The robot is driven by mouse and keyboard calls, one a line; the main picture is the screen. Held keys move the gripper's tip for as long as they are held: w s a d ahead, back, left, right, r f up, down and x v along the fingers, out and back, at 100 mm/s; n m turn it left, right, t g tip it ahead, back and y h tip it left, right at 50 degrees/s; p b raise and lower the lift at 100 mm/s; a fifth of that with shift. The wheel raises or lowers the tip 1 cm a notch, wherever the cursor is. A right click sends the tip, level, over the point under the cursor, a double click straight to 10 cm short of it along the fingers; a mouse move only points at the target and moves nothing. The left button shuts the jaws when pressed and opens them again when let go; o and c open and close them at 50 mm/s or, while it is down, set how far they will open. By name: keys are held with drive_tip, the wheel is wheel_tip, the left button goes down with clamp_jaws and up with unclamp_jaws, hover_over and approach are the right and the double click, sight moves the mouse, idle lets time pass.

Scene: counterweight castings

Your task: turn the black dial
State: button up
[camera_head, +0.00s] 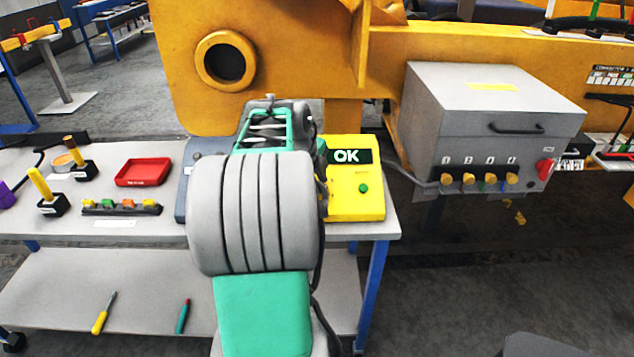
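I cannot make out a black dial in this view. A yellow device (356,199) stands at the right end of the bench, with a dark display (348,156) reading "OK" in pale letters and a green button (364,188). My grey and green arm rises from the bottom centre and reaches over the bench in front of the device's left side. It covers much of what lies there. My gripper's fingers cannot be seen, so whether it is open or shut does not show.
A large yellow casting (270,55) stands behind the bench (60,222). A grey control box (490,115) with several yellow knobs and a red switch (545,169) is at right. A red tray (144,172) and yellow-handled tools stand at left. Two tools lie on the lower shelf (140,285).

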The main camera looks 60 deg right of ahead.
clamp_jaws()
